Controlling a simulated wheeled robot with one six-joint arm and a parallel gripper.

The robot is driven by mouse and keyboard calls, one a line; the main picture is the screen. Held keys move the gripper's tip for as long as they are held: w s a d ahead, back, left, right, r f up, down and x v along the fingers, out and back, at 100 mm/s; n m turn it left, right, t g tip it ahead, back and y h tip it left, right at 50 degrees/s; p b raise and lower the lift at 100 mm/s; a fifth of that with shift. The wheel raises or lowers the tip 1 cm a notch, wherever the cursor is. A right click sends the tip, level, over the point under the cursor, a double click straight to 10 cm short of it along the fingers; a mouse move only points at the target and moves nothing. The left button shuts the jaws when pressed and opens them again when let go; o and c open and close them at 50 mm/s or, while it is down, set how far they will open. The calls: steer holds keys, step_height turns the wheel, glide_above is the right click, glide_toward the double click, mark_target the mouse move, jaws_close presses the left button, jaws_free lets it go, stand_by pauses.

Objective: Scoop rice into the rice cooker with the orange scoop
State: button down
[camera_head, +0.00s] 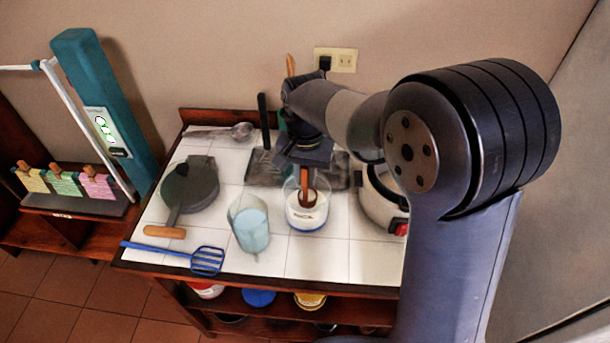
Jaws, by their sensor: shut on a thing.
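My gripper (304,160) points down over the rice container and is shut on the orange scoop (307,185). The scoop hangs upright with its lower end inside the clear container (307,217), which has a label and white contents. I cannot tell whether the scoop holds any rice. The rice cooker (376,206) is white and round with a red part at its front. It stands just right of the container, partly hidden by my arm, so I cannot see whether its lid is open.
A clear pitcher (249,228) stands left of the container. A dark pan (190,187), a blue slotted spatula (207,260) and a metal ladle (240,131) lie on the white-tiled counter (317,258). A dark tray (266,170) lies behind. The front middle is clear.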

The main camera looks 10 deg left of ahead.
steer(key=shift+s+r+p, duration=0.2)
steer(key=shift+r+p, duration=2.3)
steer(key=shift+r, duration=1.1)
step_height(320, 180, up, 6)
steer(key=shift+s, duration=0.3)
